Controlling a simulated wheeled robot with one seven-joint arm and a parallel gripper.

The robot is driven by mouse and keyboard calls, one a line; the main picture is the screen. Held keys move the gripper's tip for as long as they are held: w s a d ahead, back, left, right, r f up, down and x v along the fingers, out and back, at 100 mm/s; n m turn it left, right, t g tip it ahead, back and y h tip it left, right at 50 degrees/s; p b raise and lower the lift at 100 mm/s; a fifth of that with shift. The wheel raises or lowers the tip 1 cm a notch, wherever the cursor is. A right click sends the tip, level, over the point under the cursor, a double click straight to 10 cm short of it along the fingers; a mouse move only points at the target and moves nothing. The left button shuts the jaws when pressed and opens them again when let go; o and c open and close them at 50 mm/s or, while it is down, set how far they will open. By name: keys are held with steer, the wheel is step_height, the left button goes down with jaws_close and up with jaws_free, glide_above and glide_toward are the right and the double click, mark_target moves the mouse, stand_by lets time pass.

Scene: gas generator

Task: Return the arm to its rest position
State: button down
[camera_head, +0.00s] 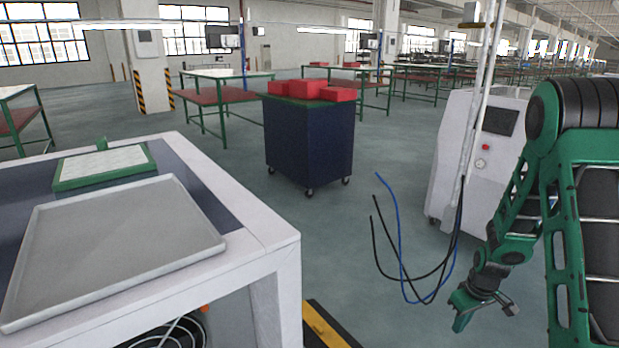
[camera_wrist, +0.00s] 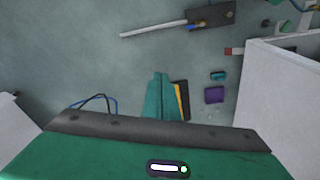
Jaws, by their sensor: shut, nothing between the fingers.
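My arm, green and dark grey, is at the right of the head view, bent with its end hanging low. My gripper (camera_head: 461,318) points down over the grey floor, near the bottom edge of the head view. In the wrist view, its green fingers (camera_wrist: 158,82) lie close together with nothing between them. No object is in its grasp.
A white machine frame (camera_head: 262,246) with a grey tray (camera_head: 110,245) stands at the left. A white cabinet (camera_head: 482,150) stands close behind the arm, with hoses (camera_head: 402,270) hanging beside it. A blue cart (camera_head: 309,140) carries red boxes (camera_head: 338,94). Open floor lies between.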

steer(key=s+d+r+m, duration=0.1)
steer(key=s+r+m, duration=0.1)
steer(key=s+r, duration=0.55)
steer(key=s+d+r+m, duration=0.15)
steer(key=s+r, duration=0.25)
steer(key=r, duration=0.7)
steer(key=s+a+r+m, duration=0.1)
steer(key=s+r+m, duration=0.1)
steer(key=s, duration=0.4)
steer(key=s+a+r+m, duration=0.2)
steer(key=s+r, duration=0.2)
steer(key=s, duration=0.2)
steer(key=s+a+r+m+g, duration=0.1)
steer(key=s+r+m, duration=0.1)
steer(key=s, duration=0.5)
steer(key=shift+a+r, duration=0.15)
steer(key=shift+r, duration=0.6)
